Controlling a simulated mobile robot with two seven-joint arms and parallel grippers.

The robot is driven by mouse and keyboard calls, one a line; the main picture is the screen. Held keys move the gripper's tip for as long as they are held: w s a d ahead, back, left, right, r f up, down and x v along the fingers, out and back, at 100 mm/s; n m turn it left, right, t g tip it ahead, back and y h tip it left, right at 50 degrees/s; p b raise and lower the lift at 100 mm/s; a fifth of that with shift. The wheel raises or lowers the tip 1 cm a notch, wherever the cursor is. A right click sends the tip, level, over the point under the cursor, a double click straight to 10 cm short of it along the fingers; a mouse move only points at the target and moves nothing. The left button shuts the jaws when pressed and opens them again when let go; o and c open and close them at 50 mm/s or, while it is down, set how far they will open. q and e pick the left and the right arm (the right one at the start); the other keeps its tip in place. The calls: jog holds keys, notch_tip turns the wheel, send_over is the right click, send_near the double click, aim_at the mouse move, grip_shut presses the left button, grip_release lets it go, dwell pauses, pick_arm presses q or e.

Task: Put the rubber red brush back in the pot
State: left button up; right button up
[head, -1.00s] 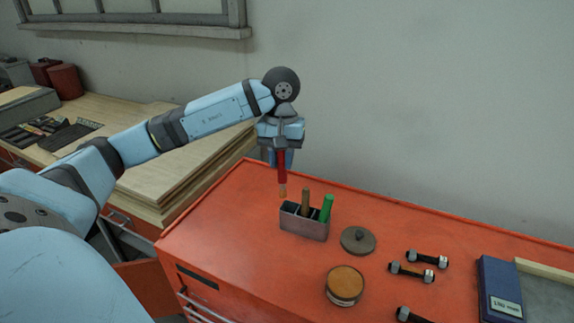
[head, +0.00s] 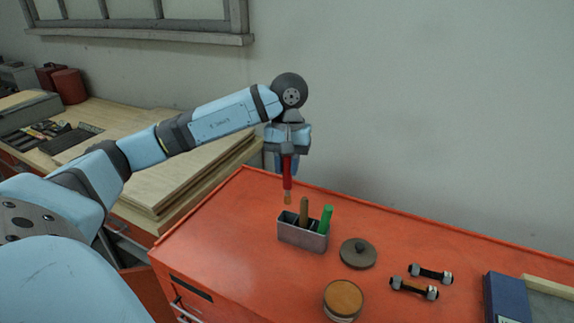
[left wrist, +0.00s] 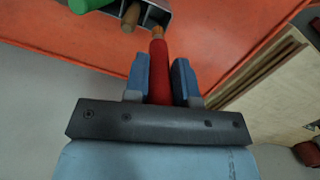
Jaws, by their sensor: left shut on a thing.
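The red brush (head: 288,177) hangs upright, tan tip down, from my left gripper (head: 287,152), which is shut on it. In the left wrist view the red brush (left wrist: 159,72) sits between the two blue fingers of my left gripper (left wrist: 160,82). The pot (head: 302,236) is a grey rectangular holder with compartments on the orange cabinet top. A brown handle (head: 304,211) and a green handle (head: 325,218) stand in it. The brush tip is above the pot's left end, apart from it. My right gripper is not in view.
A round grey lid (head: 358,255) and a round tin with a brown top (head: 343,298) lie right of the pot. The orange cabinet top (head: 215,225) left of the pot is clear.

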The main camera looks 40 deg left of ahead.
aim_at(287, 195)
pick_arm(q)
notch_tip(287, 195, down, 7)
jog(key=b, duration=0.6)
jog(key=shift+f, duration=0.1)
notch_tip(287, 195, down, 3)
jog(key=b, duration=0.2)
jog(key=shift+b, duration=0.3)
jog(key=o, duration=1)
